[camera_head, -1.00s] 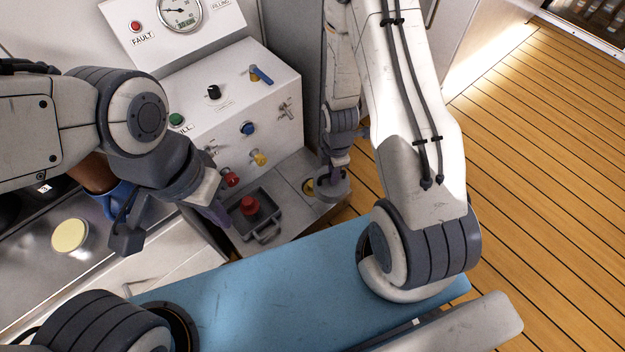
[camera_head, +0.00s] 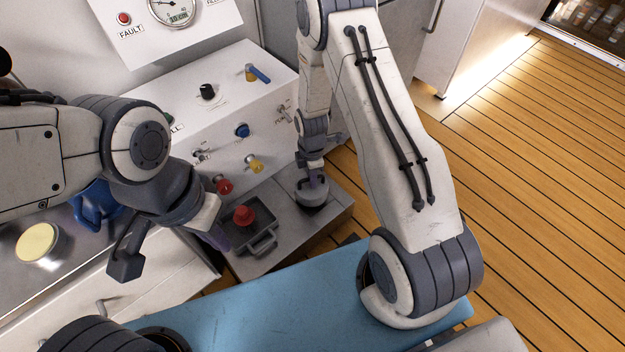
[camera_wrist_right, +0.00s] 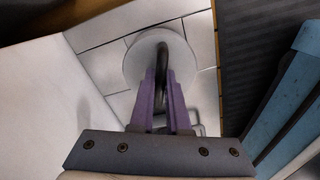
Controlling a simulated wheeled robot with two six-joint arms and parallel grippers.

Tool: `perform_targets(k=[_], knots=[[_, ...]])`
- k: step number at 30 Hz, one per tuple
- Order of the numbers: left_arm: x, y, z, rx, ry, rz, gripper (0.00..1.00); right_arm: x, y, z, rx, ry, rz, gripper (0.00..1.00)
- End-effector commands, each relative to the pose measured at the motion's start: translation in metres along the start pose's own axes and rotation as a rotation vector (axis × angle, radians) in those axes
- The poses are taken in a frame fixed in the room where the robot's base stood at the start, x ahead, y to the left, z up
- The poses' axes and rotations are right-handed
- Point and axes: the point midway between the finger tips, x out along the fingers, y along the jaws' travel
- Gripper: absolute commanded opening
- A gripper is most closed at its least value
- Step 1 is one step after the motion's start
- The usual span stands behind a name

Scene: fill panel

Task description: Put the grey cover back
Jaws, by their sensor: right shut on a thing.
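The grey cover (camera_head: 311,194) is a round disc with a dark loop handle. My right gripper (camera_head: 313,177) is shut on that handle above the right end of the panel's lower ledge. In the right wrist view, the cover (camera_wrist_right: 181,58) lies beyond the purple fingers (camera_wrist_right: 161,100), with the handle between them. A dark patch shows under the cover's front edge; I cannot tell whether the cover touches the ledge. The opening beneath is hidden. My left gripper (camera_head: 172,247) is open and empty, left of the red button's tray.
A grey tray (camera_head: 264,245) with a red button (camera_head: 244,215) stands on the ledge (camera_head: 335,212) left of the cover. Red (camera_head: 223,185) and yellow (camera_head: 255,164) valves project from the panel (camera_head: 210,130). A blue surface (camera_head: 260,290) lies in front.

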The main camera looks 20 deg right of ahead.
Motion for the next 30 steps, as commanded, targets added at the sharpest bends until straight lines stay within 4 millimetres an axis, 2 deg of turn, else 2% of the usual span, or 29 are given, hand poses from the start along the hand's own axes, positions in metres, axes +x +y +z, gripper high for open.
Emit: perform_targets(k=[19, 20, 21, 22, 30], knots=[[0.002, 0.000, 0.000, 0.000, 0.000, 0.000, 0.00, 0.010, 0.001, 0.000, 0.000, 0.000, 0.002, 0.00], [0.002, 0.000, 0.000, 0.000, 0.000, 0.000, 0.00, 0.010, 0.000, 0.000, 0.000, 0.000, 0.001, 0.26], [0.002, 0.000, 0.000, 0.000, 0.000, 0.000, 0.00, 0.010, 0.000, 0.000, 0.000, 0.000, 0.001, 0.41], [0.002, 0.000, 0.000, 0.000, 0.001, 0.000, 0.00, 0.010, 0.000, 0.000, 0.000, 0.000, 0.001, 0.44], [0.002, 0.000, 0.000, 0.000, 0.000, 0.000, 0.00, 0.010, 0.000, 0.000, 0.000, 0.000, 0.001, 0.44]])
